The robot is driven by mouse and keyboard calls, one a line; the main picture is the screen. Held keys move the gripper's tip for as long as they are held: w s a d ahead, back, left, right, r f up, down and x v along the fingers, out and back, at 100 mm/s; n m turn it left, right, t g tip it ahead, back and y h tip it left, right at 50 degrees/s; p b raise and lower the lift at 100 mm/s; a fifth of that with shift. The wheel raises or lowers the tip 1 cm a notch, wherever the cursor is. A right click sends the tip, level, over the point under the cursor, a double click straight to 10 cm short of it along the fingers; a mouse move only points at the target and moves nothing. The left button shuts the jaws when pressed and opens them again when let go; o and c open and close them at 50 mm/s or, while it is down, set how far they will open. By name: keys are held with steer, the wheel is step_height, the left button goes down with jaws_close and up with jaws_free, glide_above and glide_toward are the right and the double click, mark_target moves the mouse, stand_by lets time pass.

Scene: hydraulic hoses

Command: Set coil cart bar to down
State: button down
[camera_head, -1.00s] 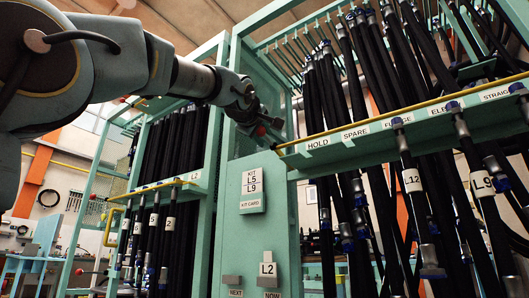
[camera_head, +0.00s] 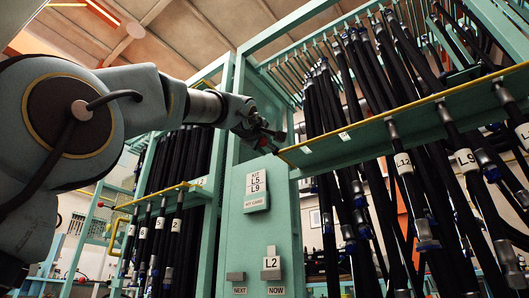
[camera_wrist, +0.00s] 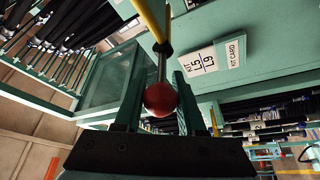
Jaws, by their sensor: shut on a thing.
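A yellow bar (camera_head: 400,112) runs along the front edge of the right rack's green ledge and slopes up to the right. In the wrist view the yellow bar (camera_wrist: 150,18) joins a thin metal rod that ends in a red ball knob (camera_wrist: 160,99). My gripper (camera_wrist: 158,65) has one finger on each side of the rod and knob, and is shut on it. In the head view my gripper (camera_head: 272,138) is at the bar's left end, beside the green post, and largely covers the knob.
A kit card plate (camera_head: 256,191) is on the green cabinet just below my gripper, with an L2 tag (camera_head: 271,262) lower down. Black hoses (camera_head: 355,85) hang closely behind and below the ledge. The left rack (camera_head: 160,190) holds more hoses and a shorter yellow bar.

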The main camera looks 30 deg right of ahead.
stand_by(0.3)
steer(key=c, duration=0.5)
jaws_free()
steer(key=shift+s+a, duration=0.1)
steer(key=shift+a, duration=0.05)
steer(key=v, duration=1)
steer(key=shift+s+a+b, duration=0.2)
steer(key=shift+b, duration=0.25)
steer(key=shift+f, duration=0.1)
